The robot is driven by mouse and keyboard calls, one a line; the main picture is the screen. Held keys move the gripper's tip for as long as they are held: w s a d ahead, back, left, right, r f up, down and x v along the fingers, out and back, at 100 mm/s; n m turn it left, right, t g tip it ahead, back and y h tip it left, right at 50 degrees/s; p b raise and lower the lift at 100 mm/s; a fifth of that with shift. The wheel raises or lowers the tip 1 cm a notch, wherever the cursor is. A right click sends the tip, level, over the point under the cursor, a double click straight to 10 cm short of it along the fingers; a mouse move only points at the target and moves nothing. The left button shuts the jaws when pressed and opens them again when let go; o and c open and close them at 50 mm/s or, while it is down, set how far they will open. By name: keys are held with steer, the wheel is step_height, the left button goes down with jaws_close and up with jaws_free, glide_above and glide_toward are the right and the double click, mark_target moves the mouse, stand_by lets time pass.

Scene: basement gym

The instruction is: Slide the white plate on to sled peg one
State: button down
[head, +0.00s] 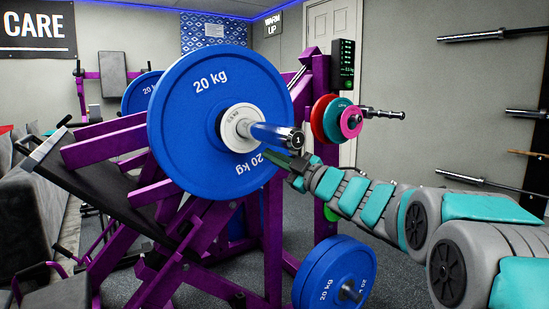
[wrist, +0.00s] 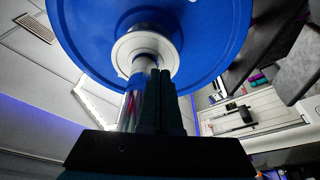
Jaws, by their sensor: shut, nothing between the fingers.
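The white plate (head: 236,124) is a small disc around sled peg one (head: 270,132), the shiny peg with a "1" on its end cap. It sits close against the large blue 20 kg plate (head: 190,125) on the same peg. In the wrist view the white plate (wrist: 122,50) and the peg (wrist: 134,95) show up close. My gripper (head: 270,156) is shut and empty beside the peg, its fingers pointing towards the plates. The closed fingertips (wrist: 160,74) appear just right of the peg in the wrist view. I cannot tell whether they touch the white plate.
The purple sled frame (head: 272,240) and its black pad (head: 110,165) lie left of and below the peg. Red, teal and pink plates (head: 338,118) hang on a peg behind. Blue 20 kg plates (head: 335,275) sit low on the frame. Bars (head: 485,36) stick out at right.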

steer(key=shift+x, duration=2.9)
steer(key=shift+f, duration=0.1)
steer(key=shift+w+a+p, duration=0.2)
steer(key=shift+w+p, duration=0.05)
steer(key=shift+w, duration=0.2)
steer(key=shift+w+a+p, duration=0.2)
steer(key=shift+w+a, duration=0.05)
steer(key=shift+w, duration=0.2)
steer(key=shift+w+a, duration=0.45)
steer(key=shift+w, duration=0.1)
steer(key=shift+w+a+p, duration=0.3)
steer(key=shift+w+p, duration=0.15)
steer(key=shift+d, duration=0.1)
glide_toward(248, 145)
steer(key=a+r, duration=0.2)
steer(key=a, duration=0.1)
steer(key=shift+w+r, duration=0.1)
steer(key=shift+w, duration=0.3)
steer(key=shift+d, duration=0.1)
